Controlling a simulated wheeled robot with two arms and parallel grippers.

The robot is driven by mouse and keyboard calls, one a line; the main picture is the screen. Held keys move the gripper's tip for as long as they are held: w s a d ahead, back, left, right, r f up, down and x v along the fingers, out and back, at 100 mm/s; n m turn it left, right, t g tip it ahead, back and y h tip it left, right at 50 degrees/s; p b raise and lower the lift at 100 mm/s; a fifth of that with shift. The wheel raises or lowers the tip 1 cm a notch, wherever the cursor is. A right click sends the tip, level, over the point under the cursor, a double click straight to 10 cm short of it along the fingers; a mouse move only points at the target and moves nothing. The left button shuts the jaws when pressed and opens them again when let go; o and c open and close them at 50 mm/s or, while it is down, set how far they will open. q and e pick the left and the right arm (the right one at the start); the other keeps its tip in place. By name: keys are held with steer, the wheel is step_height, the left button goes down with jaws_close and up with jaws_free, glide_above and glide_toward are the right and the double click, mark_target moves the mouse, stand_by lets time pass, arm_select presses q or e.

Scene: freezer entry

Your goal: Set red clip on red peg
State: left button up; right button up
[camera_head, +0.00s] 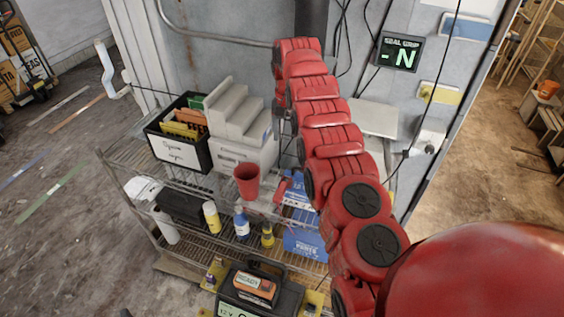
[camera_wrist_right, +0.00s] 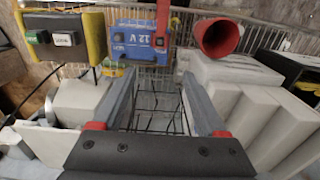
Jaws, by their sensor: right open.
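My right gripper (camera_wrist_right: 160,80) is open in the right wrist view, its two grey fingers spread with nothing between them but wire shelf behind. In the head view my red right arm reaches over the rack and mostly hides that gripper. A narrow upright red piece (camera_wrist_right: 163,18) stands in front of a blue 12 V box (camera_wrist_right: 128,42). In the head view a small red piece (camera_head: 280,190) lies left of a blue box (camera_head: 300,192). I cannot tell whether either is the clip or the peg. My left gripper is not in view.
A red cup (camera_head: 246,180) sits at the shelf's front, beside a white stepped block (camera_head: 235,118) and a black bin (camera_head: 179,154). Bottles stand on the shelf below. A yellow-and-black device (camera_wrist_right: 64,36) shows at the wrist view's upper left. Cables hang on the wall.

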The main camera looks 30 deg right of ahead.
steer(key=b, duration=1.1)
glide_above(286, 181)
steer(key=f, duration=1.1)
steer(key=shift+w+d, duration=0.3)
steer(key=shift+d, duration=0.05)
steer(key=shift+f+p, duration=0.25)
steer(key=shift+p, duration=0.8)
steer(key=shift+f, duration=0.3)
steer(key=shift+s+a+f+p, duration=0.1)
steer(key=shift+a+f+p, duration=0.15)
steer(key=shift+f+p, duration=0.55)
steer(key=f+p, duration=0.2)
steer(key=shift+s+a+f, duration=0.15)
steer(key=shift+s+f, duration=0.05)
steer(key=shift+f, duration=0.65)
jaws_close()
